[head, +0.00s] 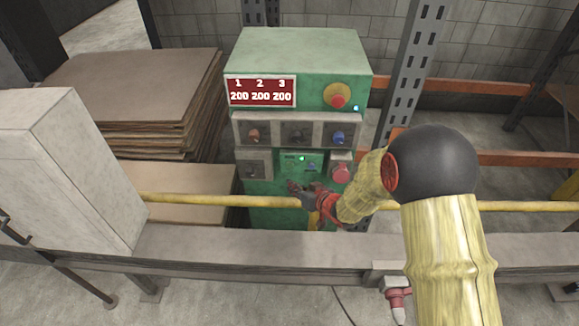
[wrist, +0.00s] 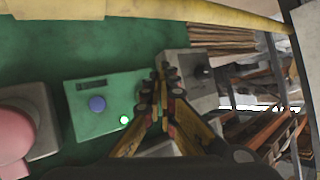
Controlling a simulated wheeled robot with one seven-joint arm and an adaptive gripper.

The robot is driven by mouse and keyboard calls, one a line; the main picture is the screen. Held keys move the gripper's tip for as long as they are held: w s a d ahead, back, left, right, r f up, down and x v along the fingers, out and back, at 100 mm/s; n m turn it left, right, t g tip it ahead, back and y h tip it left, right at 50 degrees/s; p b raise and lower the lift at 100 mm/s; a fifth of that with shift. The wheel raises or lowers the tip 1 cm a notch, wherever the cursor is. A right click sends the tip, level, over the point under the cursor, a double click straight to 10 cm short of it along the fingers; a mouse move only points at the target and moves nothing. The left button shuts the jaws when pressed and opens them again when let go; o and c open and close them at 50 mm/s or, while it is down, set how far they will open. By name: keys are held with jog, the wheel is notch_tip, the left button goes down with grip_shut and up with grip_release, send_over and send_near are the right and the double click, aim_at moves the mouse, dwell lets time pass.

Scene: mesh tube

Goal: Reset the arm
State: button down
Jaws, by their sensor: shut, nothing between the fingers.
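My gripper (head: 298,189) is in front of the lower part of a green control cabinet (head: 300,60), close to its lower panel. In the wrist view my gripper (wrist: 168,75) shows its fingers together, with nothing between them. A small green panel with a blue knob (wrist: 97,104) and a lit green lamp (wrist: 125,120) lies left of the fingertips. A grey switch box (wrist: 190,78) is right behind them; I cannot tell whether they touch it. A pink-red push button (head: 341,173) is right of the gripper in the head view. My arm is in a yellow sleeve.
A yellow rail (head: 220,200) runs across in front of the cabinet, above a grey beam (head: 250,250). A grey box (head: 75,165) stands at left, with stacked brown sheets (head: 140,85) behind. A perforated metal post (head: 412,70) rises at right.

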dwell(0.7)
jog(key=s+d+f+g+h, duration=0.3)
jog(key=s+d+f+h, duration=0.1)
jog(key=d+f, duration=0.25)
jog(key=s+d+r+m+g+h, duration=0.1)
jog(key=s+d+r+g+h, duration=0.25)
jog(key=s+d, duration=0.5)
jog(key=s+d+r+m+t, duration=0.1)
jog(key=s+r, duration=1)
jog(key=r, duration=0.3)
jog(key=s+d+r+m+t, duration=0.1)
jog(key=s+r+m, duration=0.1)
jog(key=s+r, duration=0.9)
notch_tip(320, 180, up, 4)
jog(key=shift+s+d+r, duration=0.1)
jog(key=shift+s+d, duration=0.25)
jog(key=shift+d, duration=0.05)
